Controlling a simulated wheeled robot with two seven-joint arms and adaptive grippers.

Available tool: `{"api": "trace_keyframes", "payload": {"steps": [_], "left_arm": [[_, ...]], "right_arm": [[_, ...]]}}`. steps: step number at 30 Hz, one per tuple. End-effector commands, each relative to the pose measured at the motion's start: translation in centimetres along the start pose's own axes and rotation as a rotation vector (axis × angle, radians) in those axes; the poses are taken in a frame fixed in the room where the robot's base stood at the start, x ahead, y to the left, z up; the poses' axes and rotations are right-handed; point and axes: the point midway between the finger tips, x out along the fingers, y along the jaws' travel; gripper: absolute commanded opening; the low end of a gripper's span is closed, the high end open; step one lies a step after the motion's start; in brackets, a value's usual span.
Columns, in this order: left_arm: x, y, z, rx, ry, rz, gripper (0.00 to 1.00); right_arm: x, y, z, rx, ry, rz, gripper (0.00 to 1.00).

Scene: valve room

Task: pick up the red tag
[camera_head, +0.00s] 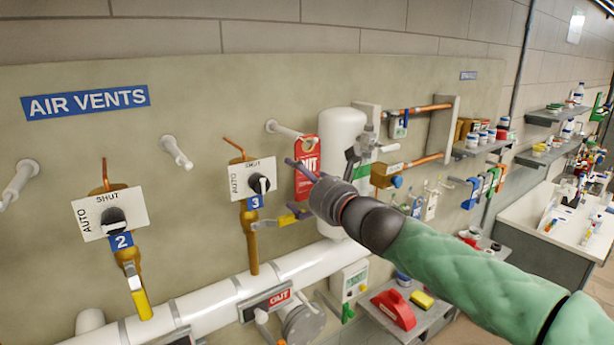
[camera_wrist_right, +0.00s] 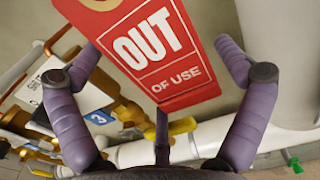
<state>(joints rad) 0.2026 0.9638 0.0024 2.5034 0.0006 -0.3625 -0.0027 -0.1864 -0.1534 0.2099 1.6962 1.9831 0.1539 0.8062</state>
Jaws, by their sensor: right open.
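The red tag (camera_head: 303,187) hangs on the wall panel from a white peg (camera_head: 284,129), right of valve 3. In the right wrist view the tag (camera_wrist_right: 178,88) reads "OUT OF USE" and fills the upper middle, tilted. My right gripper (camera_head: 318,164) is in front of the tag and hides part of it in the head view. In the right wrist view its purple fingers (camera_wrist_right: 157,55) are spread wide, one on each side of the tag, with gaps to it. The tag's upper end is cut off there. My left gripper is not in view.
A white cylinder (camera_head: 343,132) stands just right of the tag. Valve 3 (camera_head: 258,184) and valve 2 (camera_head: 113,220) are to the left. A thick white pipe (camera_head: 310,263) runs below.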

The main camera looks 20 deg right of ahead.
Motion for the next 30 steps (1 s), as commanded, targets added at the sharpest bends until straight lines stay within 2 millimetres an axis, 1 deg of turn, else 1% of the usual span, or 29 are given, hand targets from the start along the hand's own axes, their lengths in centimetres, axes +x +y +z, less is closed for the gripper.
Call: {"api": "trace_keyframes", "payload": {"steps": [8, 9, 11, 12, 25, 30], "left_arm": [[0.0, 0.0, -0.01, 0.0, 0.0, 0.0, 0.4], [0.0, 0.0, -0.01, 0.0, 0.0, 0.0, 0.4], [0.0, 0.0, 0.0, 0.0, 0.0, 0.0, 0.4], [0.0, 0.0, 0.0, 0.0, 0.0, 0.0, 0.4], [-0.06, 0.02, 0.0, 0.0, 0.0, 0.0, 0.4], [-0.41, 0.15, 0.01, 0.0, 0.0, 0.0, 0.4]], "right_arm": [[0.24, 0.0, 0.08, 0.001, -0.001, 0.0, 1.0], [0.24, 0.0, 0.08, 0.001, -0.002, 0.0, 0.89], [0.24, 0.0, 0.07, 0.001, -0.001, 0.0, 0.72], [0.24, 0.0, 0.07, 0.001, -0.001, 0.0, 0.66], [0.26, -0.01, 0.08, 0.0, 0.0, 0.0, 0.65], [0.34, -0.08, 0.46, 0.0, -0.001, 0.0, 0.65]]}}
